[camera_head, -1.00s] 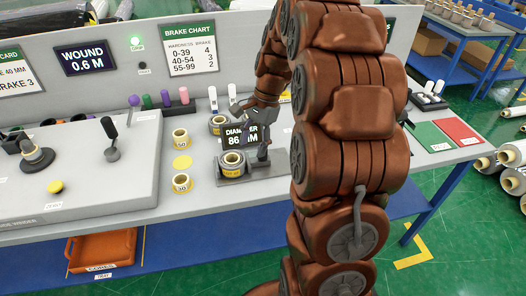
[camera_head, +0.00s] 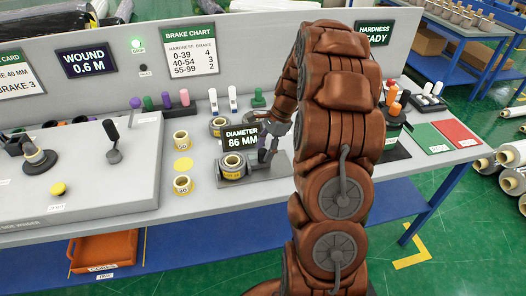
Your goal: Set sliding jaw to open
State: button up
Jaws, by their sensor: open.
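A grey measuring fixture (camera_head: 273,171) lies on the bench with a wrapped roll (camera_head: 232,168) on its left part. The roll has a yellow band and a pale core. A dark display (camera_head: 241,139) above it reads DIAMETER 86 MM. My gripper (camera_head: 266,146) is open at the right side of the roll, over the fixture. The sliding jaw is largely hidden by my gripper there, so its position and any contact with my fingers cannot be told.
Two smaller yellow-banded rolls (camera_head: 182,185) and (camera_head: 181,141) stand left of the fixture, with a yellow disc (camera_head: 183,163) between them. Another roll (camera_head: 218,126) stands behind. A green pad (camera_head: 427,139) and red pad (camera_head: 456,132) lie right. My arm covers the bench's middle right.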

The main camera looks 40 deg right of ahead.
jog(key=shift+x, duration=0.95)
jog(key=shift+s, duration=0.1)
grip_shut()
